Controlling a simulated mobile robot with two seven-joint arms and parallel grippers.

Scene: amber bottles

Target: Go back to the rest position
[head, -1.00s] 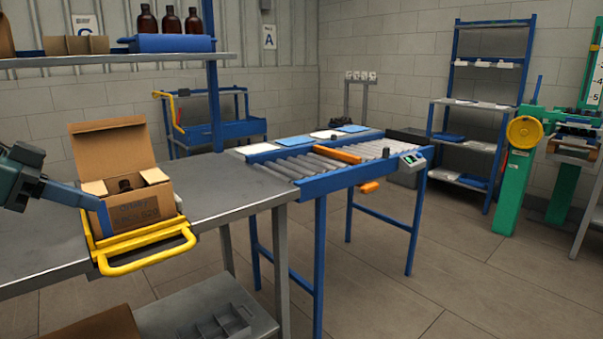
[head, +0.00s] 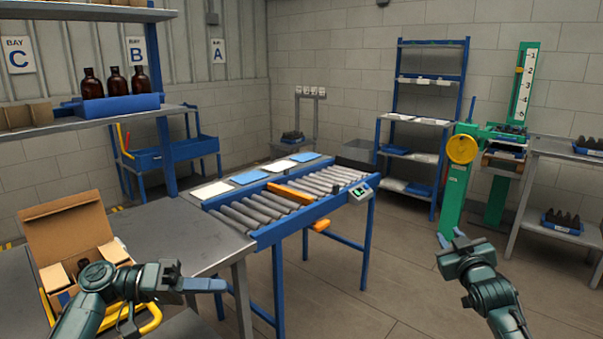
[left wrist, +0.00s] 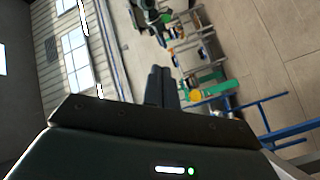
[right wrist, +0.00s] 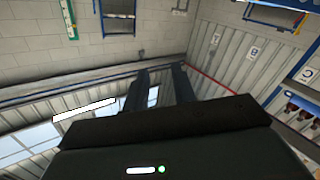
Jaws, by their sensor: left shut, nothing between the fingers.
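My left gripper (head: 208,285) is in the head view at lower left, in front of the steel bench. It is shut and empty, and its fingers lie together in the left wrist view (left wrist: 160,86). My right gripper (head: 450,238) is raised over open floor at the right of the head view. Its fingers stand apart with nothing between them in the right wrist view (right wrist: 161,88). An open cardboard box (head: 68,228) stands on the bench behind my left arm, with its lid flap up and a brown bottle cap (head: 83,264) inside. My left forearm hides part of the box.
A roller conveyor (head: 275,205) with a blue frame adjoins the bench (head: 165,228). A shelf above the bench holds amber bottles in a blue tray (head: 118,105). A blue rack (head: 400,150) and a green post (head: 452,200) stand farther back.

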